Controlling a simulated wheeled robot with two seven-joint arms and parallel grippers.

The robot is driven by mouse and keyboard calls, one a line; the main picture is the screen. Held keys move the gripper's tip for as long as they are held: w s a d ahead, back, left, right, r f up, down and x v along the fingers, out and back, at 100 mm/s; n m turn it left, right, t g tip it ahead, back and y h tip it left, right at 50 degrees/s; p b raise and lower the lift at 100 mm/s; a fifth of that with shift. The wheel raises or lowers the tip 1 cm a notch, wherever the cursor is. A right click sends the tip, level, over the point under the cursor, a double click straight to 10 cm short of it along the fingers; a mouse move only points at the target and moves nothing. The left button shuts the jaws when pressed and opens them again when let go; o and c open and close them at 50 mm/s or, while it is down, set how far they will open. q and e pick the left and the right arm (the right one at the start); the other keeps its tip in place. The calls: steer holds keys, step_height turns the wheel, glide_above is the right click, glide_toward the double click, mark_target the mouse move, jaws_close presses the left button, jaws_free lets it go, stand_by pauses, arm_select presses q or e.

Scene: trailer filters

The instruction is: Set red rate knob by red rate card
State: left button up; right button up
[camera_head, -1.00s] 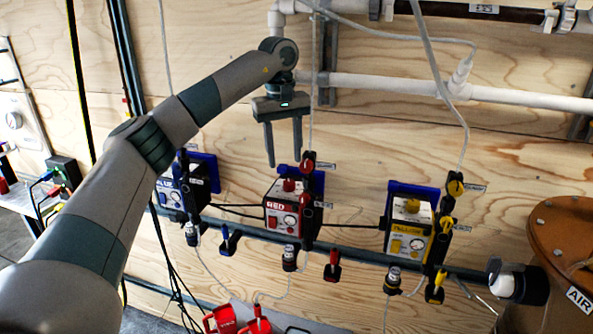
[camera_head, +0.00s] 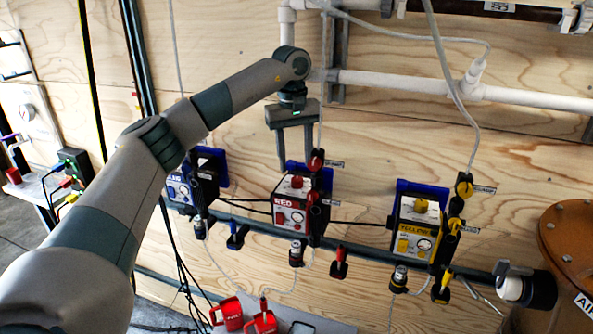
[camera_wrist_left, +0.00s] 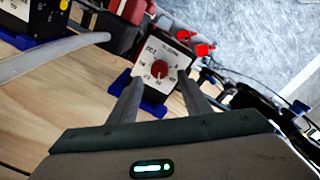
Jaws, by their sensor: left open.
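The red unit (camera_head: 290,217) is a white-faced box marked RED on the wall rail, with a gauge on its front. Its red rate knob (camera_head: 297,182) stands on top. In the left wrist view the knob (camera_wrist_left: 160,68) sits at the centre of a white dial with printed marks. My left gripper (camera_head: 295,165) is open and empty, pointing down just above the knob. In the wrist view its fingers (camera_wrist_left: 160,88) lie on either side of the dial. I cannot pick out the red rate card or read the knob's setting. My right gripper is not in view.
A blue unit (camera_head: 180,190) stands left and a yellow unit (camera_head: 414,240) right on the same rail. A red valve handle (camera_head: 316,160) rises close beside the gripper. Red items (camera_head: 228,312) lie below. White pipe (camera_head: 400,83) and hoses cross the wall above.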

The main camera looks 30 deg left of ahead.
mark_target(297, 178)
arm_select(q)
step_height(297, 178, down, 3)
steer(key=shift+f+p, duration=0.1)
steer(key=shift+p, duration=0.55)
steer(key=shift+f, duration=0.65)
steer(key=c, duration=1)
